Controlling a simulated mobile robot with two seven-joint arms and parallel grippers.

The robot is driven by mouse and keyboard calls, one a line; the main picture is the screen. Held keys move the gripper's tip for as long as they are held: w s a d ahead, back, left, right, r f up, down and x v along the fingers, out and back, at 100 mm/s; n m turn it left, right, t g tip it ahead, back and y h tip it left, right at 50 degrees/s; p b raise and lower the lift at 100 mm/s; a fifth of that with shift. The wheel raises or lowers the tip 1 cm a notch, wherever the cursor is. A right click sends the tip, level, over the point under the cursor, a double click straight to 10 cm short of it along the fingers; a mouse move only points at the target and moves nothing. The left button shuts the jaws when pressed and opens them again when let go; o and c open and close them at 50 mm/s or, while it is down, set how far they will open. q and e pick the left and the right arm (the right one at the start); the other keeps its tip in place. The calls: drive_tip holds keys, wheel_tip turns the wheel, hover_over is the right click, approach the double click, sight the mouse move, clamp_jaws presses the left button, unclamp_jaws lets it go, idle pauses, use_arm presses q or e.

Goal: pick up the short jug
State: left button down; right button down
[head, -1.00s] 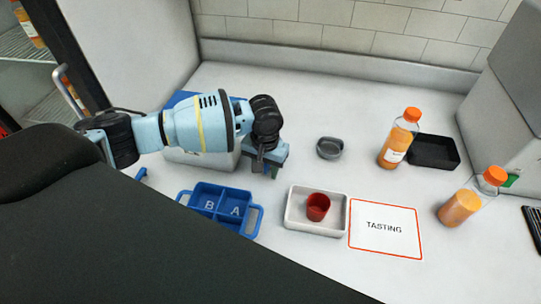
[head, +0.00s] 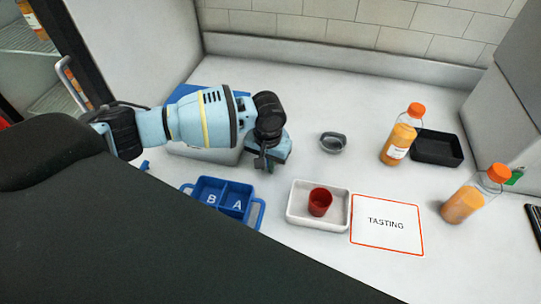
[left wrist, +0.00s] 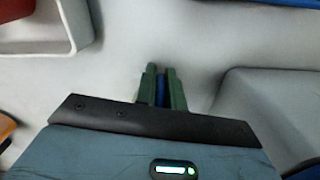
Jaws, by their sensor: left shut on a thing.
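A small dark grey jug (head: 333,143) with a loop handle stands on the open counter in the head view, right of my left gripper and apart from it. My left gripper (head: 264,162) hangs over the counter between the jug and the grey box. In the left wrist view its green fingers (left wrist: 161,88) are close together, with a narrow blue thing (left wrist: 162,86) between them. What this blue thing is cannot be told; in the head view it is hidden by the wrist. My right gripper is not in view.
A blue two-part caddy (head: 223,197) marked B and A, a white tray (head: 293,216) holding a red cup (head: 320,202), and a tasting card (head: 387,224) lie in front. Two orange juice bottles (head: 400,137) (head: 470,197) and a black tray (head: 437,148) stand right. Counter around the jug is clear.

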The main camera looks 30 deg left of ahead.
use_arm(q)
drive_tip(key=shift+r, duration=0.15)
drive_tip(key=shift+r+p, duration=0.5)
drive_tip(key=shift+r, duration=4.35)
